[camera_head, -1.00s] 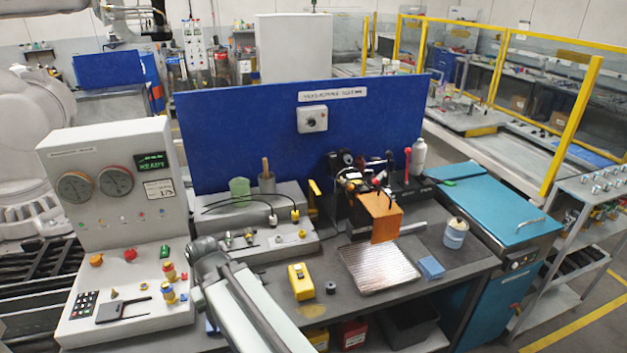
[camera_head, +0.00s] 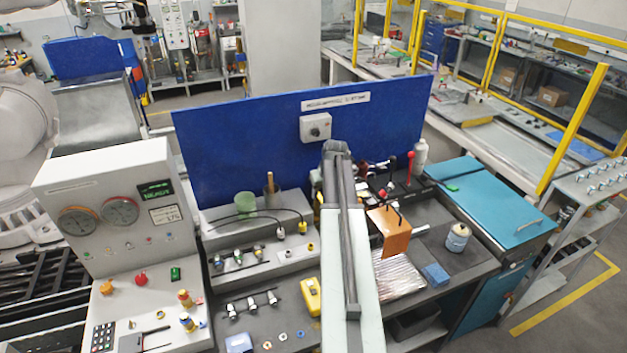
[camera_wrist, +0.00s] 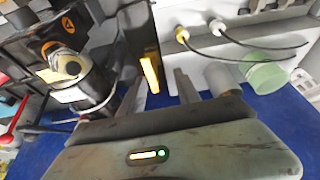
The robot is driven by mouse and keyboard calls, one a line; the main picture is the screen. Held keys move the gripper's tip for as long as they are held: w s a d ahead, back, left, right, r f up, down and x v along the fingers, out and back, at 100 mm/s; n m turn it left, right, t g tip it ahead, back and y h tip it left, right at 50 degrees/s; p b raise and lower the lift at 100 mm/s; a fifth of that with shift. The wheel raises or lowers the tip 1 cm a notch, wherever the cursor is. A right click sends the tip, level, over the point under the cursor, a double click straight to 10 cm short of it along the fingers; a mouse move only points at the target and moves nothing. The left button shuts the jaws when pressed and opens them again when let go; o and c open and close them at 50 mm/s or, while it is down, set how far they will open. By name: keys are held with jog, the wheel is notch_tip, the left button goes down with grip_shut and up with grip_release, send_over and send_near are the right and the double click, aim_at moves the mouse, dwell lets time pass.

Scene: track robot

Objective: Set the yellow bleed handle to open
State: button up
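The yellow handle (camera_wrist: 150,75) stands as a narrow upright bar in the wrist view, beside a dark panel edge. My gripper (camera_wrist: 163,86) is open, with its two fingers apart and nothing held. In that picture the handle shows just beyond the fingers, nearer the left one; I cannot tell whether they touch. In the head view my arm reaches up over the bench and covers much of the area by the black fixture. The gripper's fingers are hidden there, and the handle is not clearly visible.
A black cylindrical unit (camera_wrist: 88,88) is close left of my gripper in the wrist view. A green cup (camera_wrist: 268,72) and cables are at right.

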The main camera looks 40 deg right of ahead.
aim_at(321, 198)
jog(key=d+f+b, duration=0.1)
jog(key=f+b, duration=0.1)
jog(key=w+d+f+b, duration=0.1)
jog(key=f+b, duration=0.1)
jog(key=b, duration=0.1)
jog(key=w+d+f+b, duration=0.1)
jog(key=f+b, duration=0.1)
jog(key=f, duration=0.1)
jog(key=shift+d+b, duration=0.35)
jog(key=shift+r, duration=0.25)
grip_shut()
dwell(0.8)
